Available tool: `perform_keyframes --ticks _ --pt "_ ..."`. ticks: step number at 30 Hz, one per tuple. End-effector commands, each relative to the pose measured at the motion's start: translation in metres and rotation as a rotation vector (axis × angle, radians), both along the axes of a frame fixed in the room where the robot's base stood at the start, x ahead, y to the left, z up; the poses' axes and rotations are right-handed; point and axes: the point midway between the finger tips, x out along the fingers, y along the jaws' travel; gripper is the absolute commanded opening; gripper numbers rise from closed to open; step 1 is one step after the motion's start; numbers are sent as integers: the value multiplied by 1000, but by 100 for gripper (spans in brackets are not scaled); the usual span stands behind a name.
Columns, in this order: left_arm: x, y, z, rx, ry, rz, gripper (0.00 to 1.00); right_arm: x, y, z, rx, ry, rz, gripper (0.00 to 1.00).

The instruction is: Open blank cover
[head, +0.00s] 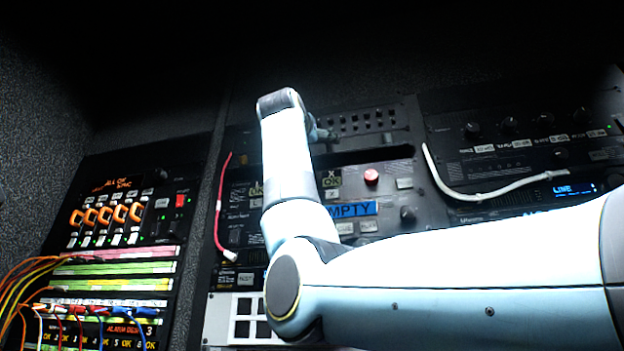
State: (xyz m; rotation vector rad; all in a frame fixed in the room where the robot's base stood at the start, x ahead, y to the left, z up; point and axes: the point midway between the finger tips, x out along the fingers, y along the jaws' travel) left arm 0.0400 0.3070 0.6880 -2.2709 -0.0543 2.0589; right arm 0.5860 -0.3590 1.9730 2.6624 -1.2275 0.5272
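A dark strip with rows of small slots (368,121) crosses the upper part of the middle rack and may be the blank cover; no label confirms this. A black gap (372,156) runs right below it. My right arm comes in from the right and bends up over the middle rack. A small grey part of my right gripper (319,131) shows beside the wrist, near the left end of the strip. The fingers are mostly hidden behind the arm, and I cannot tell whether they touch the strip. My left gripper is out of view.
A red knob (371,176) and a blue EMPTY label (352,209) sit below the gap. A white cable (484,194) hangs across the right rack, a red one (219,211) on the left. Orange patch cables (24,272) crowd the lower left.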

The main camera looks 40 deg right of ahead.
Motion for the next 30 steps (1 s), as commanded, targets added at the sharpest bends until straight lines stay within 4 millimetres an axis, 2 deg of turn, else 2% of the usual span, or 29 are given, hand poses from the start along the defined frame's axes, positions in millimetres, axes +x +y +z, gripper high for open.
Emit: perform_keyframes --ticks 4,12,22,30 --pt "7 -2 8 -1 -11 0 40 6 -8 5 0 1 0 95" --pt "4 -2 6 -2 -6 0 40 7 -9 4 0 0 0 95" --pt "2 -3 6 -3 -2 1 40 7 -9 4 0 0 0 53" --pt "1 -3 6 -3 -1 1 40 7 -9 4 0 0 -1 52"
